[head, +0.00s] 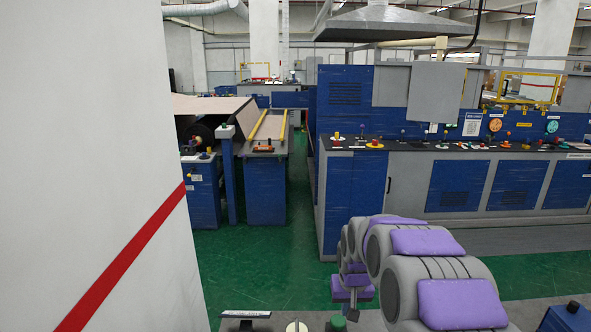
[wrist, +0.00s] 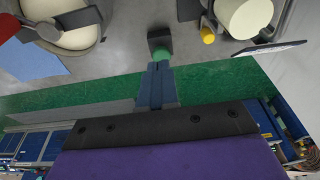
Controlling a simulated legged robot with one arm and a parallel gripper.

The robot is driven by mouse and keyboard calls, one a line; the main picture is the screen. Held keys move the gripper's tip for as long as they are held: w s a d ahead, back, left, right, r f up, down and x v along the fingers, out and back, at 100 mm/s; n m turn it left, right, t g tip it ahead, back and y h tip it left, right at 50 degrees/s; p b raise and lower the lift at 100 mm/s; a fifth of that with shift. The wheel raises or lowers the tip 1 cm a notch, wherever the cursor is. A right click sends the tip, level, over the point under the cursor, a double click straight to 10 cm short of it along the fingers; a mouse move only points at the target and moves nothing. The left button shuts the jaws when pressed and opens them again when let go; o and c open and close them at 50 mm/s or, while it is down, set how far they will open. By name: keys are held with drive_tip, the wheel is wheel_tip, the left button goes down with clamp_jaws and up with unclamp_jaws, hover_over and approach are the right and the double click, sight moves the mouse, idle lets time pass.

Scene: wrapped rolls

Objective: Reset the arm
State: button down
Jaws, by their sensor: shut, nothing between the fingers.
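My arm (head: 420,270), grey with purple pads, reaches forward from the lower right in the head view and bends down at its far end. My gripper (wrist: 158,68) shows in the wrist view as two dark grey-blue fingers, side by side and closed, with nothing held. A green-topped dark object (wrist: 161,50) appears just beyond the fingertips; I cannot tell whether they touch. A green cap (head: 337,323) also shows at the bottom edge of the head view, below the arm's far end.
A white wall with a red stripe (head: 90,170) blocks the left. Blue-grey machines (head: 440,185) stand at right, with green floor (head: 250,255) in front. The wrist view shows cream rounded objects (wrist: 245,15) and a small yellow cylinder (wrist: 208,38).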

drive_tip(key=s+r+g, duration=0.2)
drive_tip(key=s, duration=1.8)
drive_tip(key=s+r+g, duration=0.2)
drive_tip(key=s+r, duration=0.1)
drive_tip(key=s, duration=1.8)
drive_tip(key=shift+s+d+r, duration=0.2)
drive_tip(key=shift+s+d, duration=0.05)
